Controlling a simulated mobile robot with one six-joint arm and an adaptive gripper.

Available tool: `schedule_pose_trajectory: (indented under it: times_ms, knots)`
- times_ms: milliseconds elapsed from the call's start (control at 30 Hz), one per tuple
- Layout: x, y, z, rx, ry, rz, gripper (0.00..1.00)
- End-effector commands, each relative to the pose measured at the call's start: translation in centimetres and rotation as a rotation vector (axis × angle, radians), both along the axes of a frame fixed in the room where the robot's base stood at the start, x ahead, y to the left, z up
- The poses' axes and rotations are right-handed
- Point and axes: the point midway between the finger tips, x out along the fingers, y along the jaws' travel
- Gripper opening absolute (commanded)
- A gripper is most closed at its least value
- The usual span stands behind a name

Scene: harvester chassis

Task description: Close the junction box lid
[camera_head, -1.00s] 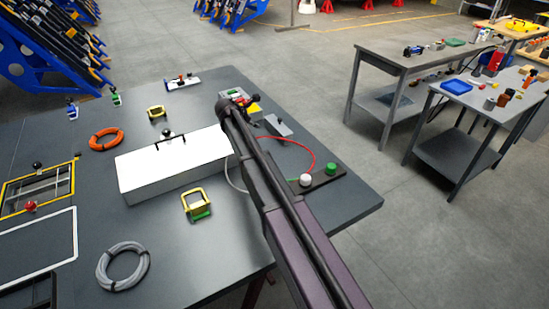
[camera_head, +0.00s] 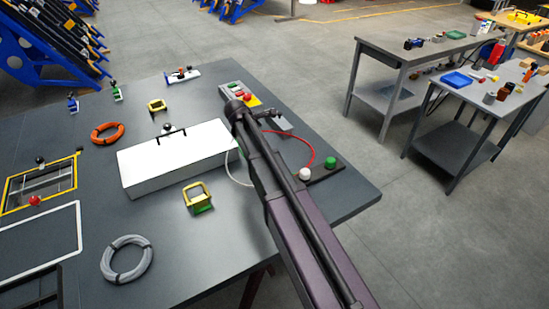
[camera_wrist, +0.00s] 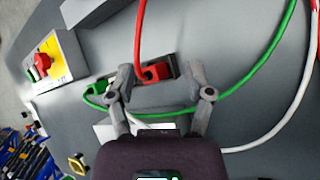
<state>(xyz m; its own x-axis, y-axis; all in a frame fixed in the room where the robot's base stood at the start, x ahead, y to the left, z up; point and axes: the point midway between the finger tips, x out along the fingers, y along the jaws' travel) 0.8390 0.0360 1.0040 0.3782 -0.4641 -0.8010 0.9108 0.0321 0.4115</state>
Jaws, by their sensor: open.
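A long white box (camera_head: 178,160) with a black handle (camera_head: 171,138) near its back edge lies on the dark table in the head view. I take it for the junction box; its white top looks flat, but I cannot tell how its lid sits. My gripper (camera_wrist: 160,78) is open in the wrist view, its two fingers apart on either side of a red plug (camera_wrist: 157,72) by a dark socket. I cannot tell whether they touch it. In the head view my arm reaches past the white box's right end and hides part of the area there.
A panel with a red knob (camera_wrist: 42,62) is nearby. An orange coil (camera_head: 108,133), grey coil (camera_head: 127,260) and yellow-framed piece (camera_head: 197,197) lie around the white box.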

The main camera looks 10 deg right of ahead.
Motion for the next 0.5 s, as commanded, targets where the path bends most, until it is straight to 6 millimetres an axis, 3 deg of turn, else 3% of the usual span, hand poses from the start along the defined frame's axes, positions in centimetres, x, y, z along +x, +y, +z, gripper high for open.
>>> schedule_pose_trajectory:
  times_ms: [500]
  knots:
    - [-7.0, -2.2, -2.1, 0.219, -0.049, -0.314, 0.67]
